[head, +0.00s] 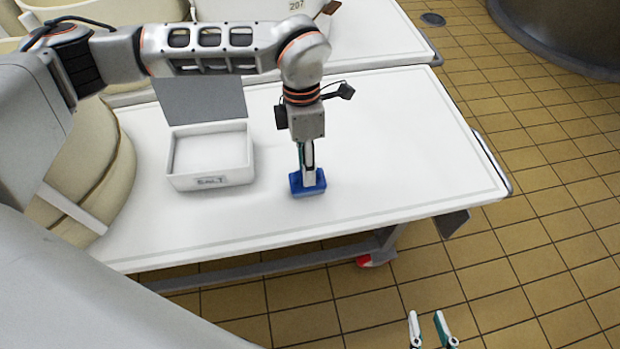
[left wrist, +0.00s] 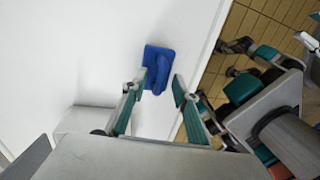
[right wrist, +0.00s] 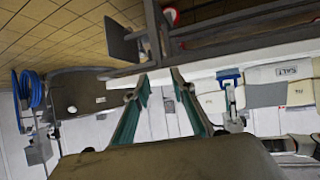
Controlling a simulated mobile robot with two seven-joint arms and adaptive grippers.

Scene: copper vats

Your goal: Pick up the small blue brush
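The small blue brush (head: 308,188) lies on the white table (head: 400,130), near its front edge. My left gripper (head: 308,168) points down right over it. In the left wrist view the left gripper's fingers (left wrist: 156,88) are apart, and the brush (left wrist: 157,70) shows at the gap just beyond the fingertips; I cannot tell whether they touch. The brush also shows in the right wrist view (right wrist: 230,76), partly hidden by the left gripper. My right gripper (head: 428,322) is low, off the table's front side, open and empty, with fingers apart in the right wrist view (right wrist: 160,80).
A white box (head: 210,178) labelled SALT, with its grey lid raised, stands on the table left of the brush. The tabletop right of the brush is clear. Tiled floor (head: 540,230) lies in front. A copper vat (head: 570,30) stands at the far right.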

